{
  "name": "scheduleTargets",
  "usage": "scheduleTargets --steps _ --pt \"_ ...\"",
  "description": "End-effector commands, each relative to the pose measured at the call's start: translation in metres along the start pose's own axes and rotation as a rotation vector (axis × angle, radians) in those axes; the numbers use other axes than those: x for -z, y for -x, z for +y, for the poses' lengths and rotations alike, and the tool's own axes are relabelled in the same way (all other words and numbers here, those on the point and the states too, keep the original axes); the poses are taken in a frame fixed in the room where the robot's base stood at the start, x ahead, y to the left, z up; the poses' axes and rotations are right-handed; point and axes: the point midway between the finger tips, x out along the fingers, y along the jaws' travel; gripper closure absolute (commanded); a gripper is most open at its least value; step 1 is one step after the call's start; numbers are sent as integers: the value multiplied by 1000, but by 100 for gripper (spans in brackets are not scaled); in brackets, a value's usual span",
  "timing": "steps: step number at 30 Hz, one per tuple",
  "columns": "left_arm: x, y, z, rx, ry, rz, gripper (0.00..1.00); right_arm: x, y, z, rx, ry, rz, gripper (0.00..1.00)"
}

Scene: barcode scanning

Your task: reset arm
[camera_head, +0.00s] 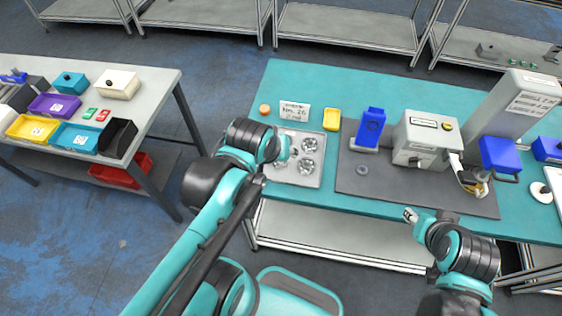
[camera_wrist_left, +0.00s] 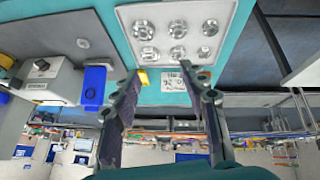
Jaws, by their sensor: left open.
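My left arm reaches in from the left in the head view, and its gripper (camera_head: 287,150) hovers over the left part of the teal bench (camera_head: 345,85), by the metal tray. In the left wrist view the two dark fingers of this gripper (camera_wrist_left: 165,82) stand apart with nothing between them. My right gripper (camera_head: 410,215) is at the front edge of the bench, at lower right. Its fingers are too small to tell whether they are open or shut.
A tray with round cups (camera_head: 306,179), a numbered card (camera_head: 294,112), a yellow box (camera_head: 332,119), a blue device (camera_head: 370,127) and a grey machine (camera_head: 420,138) stand on the bench. A left table (camera_head: 160,80) holds coloured bins. Floor lies between.

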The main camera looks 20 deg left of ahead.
Motion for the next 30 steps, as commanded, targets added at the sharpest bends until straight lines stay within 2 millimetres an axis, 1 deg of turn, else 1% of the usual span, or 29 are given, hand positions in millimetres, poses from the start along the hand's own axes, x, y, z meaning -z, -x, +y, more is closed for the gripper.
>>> scheduleTargets --steps 1,3,6,9,17,20,23,27,30 --pt "-11 1 1 -13 -102 20 57 0 0 0 0 0 0 60" --pt "-20 2 2 -25 -223 46 57 0 0 0 0 0 0 60" --pt "-27 2 3 -32 -322 67 57 0 0 0 0 0 0 60" --pt "-28 2 4 -33 -354 75 57 0 0 0 0 0 0 60" --pt "-29 0 3 -33 -352 73 57 -1 -2 0 0 0 0 60" --pt "-35 -10 1 -32 -352 73 57 -8 -11 0 0 0 0 60" --pt "-46 -29 -3 -32 -351 73 57 -21 -29 0 0 0 0 60" --pt "-63 -58 -8 -32 -351 72 57 -41 -57 0 0 0 0 60" --pt "-69 -69 -10 -32 -350 72 57 -48 -67 0 0 0 0 60"
